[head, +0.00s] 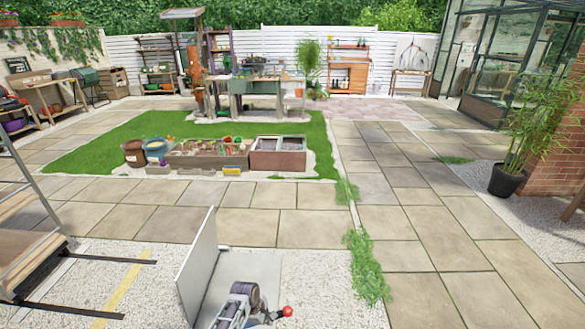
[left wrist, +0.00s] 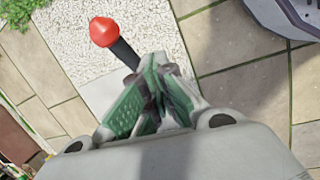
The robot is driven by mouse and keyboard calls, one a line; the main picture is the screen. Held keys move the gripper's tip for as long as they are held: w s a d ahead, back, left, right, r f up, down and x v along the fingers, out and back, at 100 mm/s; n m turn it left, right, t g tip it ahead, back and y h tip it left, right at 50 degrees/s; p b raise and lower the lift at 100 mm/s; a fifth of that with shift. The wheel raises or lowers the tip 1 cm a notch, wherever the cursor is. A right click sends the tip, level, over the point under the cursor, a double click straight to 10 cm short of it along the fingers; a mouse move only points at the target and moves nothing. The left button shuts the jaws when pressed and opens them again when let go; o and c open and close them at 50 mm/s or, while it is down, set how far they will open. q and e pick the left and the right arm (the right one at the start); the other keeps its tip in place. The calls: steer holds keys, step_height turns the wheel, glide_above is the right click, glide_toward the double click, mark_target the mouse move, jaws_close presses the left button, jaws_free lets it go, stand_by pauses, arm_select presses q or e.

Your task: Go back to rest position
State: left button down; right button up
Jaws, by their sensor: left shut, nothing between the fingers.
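My left gripper (left wrist: 157,78) shows in the left wrist view with its green-padded fingers closed together and nothing between them. In the head view a red ball (head: 288,311) also shows at the bottom edge, beside grey and dark rounded parts. The fingers cannot be made out there. My right gripper is in neither view.
A white upright panel (head: 198,265) stands at the bottom left of centre on gravel. A ladder-like frame (head: 40,215) is at the left edge. Planter boxes (head: 278,155) sit on the lawn ahead. A potted bamboo (head: 505,181) stands right. The paving (head: 430,240) between is clear.

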arm_select(q)
steer(key=s+a+f+m+y+p, duration=0.1)
steer(key=s+a+f+m, duration=0.45)
steer(key=s+f, duration=0.4)
steer(key=s+a+f+m+y, duration=0.1)
steer(key=s+a+f+m, duration=0.4)
steer(key=s+f, duration=0.5)
steer(key=s+a+f+m, duration=0.2)
steer(key=s+a, duration=0.2)
steer(key=s, duration=0.4)
steer(key=s+a+f+m, duration=0.2)
steer(key=s+a+m, duration=0.1)
steer(key=s, duration=0.5)
steer(key=s+a+f+m+y+p, duration=0.1)
steer(key=s+a+f+m, duration=0.1)
steer(key=s+a, duration=0.3)
steer(key=s+m, duration=0.1)
steer(key=s, duration=0.3)
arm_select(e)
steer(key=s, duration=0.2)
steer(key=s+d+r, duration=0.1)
arm_select(q)
steer(key=shift+s, duration=0.1)
